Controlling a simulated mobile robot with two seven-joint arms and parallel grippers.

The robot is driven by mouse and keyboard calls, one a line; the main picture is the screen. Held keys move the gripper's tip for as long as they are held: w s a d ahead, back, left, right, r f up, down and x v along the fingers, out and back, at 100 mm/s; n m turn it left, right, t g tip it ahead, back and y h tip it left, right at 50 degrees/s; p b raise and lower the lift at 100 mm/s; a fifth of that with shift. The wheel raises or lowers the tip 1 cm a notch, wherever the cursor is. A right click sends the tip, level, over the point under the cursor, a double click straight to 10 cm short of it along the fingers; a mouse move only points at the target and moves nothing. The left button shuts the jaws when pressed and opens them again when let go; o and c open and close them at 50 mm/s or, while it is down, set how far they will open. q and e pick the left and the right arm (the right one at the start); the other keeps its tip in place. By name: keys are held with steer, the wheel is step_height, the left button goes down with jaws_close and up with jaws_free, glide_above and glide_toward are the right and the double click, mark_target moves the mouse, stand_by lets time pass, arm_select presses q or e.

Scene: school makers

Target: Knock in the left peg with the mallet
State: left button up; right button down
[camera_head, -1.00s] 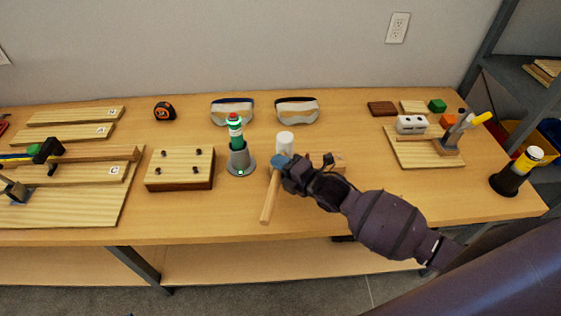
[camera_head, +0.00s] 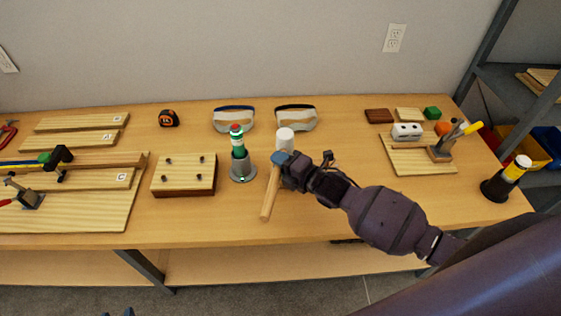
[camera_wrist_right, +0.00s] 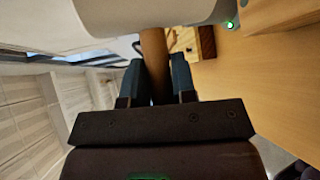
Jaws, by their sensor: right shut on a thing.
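The mallet has a white head (camera_head: 285,137) and a pale wooden handle (camera_head: 268,203). My right gripper (camera_head: 281,160) is shut on the handle just below the head. In the right wrist view the handle (camera_wrist_right: 153,50) runs between the two fingers, with the white head (camera_wrist_right: 100,22) close beyond them. The peg block (camera_head: 184,188), pale on top with dark sides, lies left of the mallet. Several short dark pegs stand up from it, including a back-left peg (camera_head: 168,161) and a front-left peg (camera_head: 164,178). My left gripper does not show.
A grey stand (camera_head: 243,172) holding a green-and-white bottle (camera_head: 238,142) stands between block and mallet. Two pairs of goggles (camera_head: 234,119) lie behind. Boards and a clamp (camera_head: 58,158) fill the left. A tool board (camera_head: 418,168) and black holder (camera_head: 495,188) are at right.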

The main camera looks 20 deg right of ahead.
step_height(320, 180, down, 6)
steer(key=b, duration=0.4)
steer(key=shift+f, duration=0.15)
step_height(320, 180, up, 6)
steer(key=p, duration=0.5)
steer(key=shift+d, duration=0.1)
